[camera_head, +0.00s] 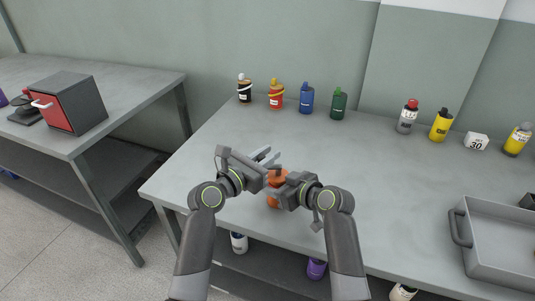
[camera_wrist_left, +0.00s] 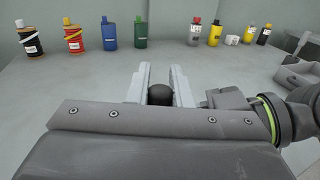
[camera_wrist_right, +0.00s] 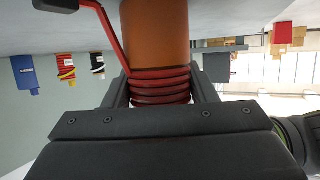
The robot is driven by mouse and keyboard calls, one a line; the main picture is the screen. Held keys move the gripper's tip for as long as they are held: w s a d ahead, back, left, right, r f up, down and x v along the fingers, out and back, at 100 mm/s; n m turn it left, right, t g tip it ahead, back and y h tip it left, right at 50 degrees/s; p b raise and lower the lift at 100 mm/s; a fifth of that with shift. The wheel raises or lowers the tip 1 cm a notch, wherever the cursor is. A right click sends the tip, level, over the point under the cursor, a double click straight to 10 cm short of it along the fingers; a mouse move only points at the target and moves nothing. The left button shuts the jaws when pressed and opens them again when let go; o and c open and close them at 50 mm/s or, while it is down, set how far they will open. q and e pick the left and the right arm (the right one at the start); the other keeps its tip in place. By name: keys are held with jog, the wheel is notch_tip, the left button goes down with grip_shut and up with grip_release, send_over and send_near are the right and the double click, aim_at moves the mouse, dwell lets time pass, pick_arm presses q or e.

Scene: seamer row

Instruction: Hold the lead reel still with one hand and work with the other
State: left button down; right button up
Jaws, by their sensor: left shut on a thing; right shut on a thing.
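The lead reel (camera_head: 277,178) is an orange cylinder over the near part of the bench, partly hidden by my grippers. In the right wrist view the reel (camera_wrist_right: 157,35) has red lead (camera_wrist_right: 160,88) wound in several turns between my fingers. A red strand runs from the turns to a dark piece (camera_wrist_right: 55,4) at the upper left. My right gripper (camera_head: 282,186) is shut on the reel at the wound turns. My left gripper (camera_head: 268,160), just beside it, is shut with a black rounded piece (camera_wrist_left: 160,95) between its pale fingers. I cannot tell whether that piece joins the lead.
Several bottles, including a blue one (camera_head: 306,99) and a yellow one (camera_head: 441,125), line the bench's back. A grey tray (camera_head: 458,243) sits at the right. A red-fronted box (camera_head: 70,103) stands on the left table. The middle of the bench (camera_head: 370,180) is clear.

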pick_arm(q)
jog(key=shift+s+f+n+t+y, duration=0.1)
jog(key=shift+s+n+t+y, duration=0.05)
jog(key=shift+n+t+y, duration=0.3)
jog(key=c, duration=1.3)
grip_release()
jog(key=shift+a, duration=0.1)
jog(key=v, duration=1.2)
jog(key=shift+c, duration=0.2)
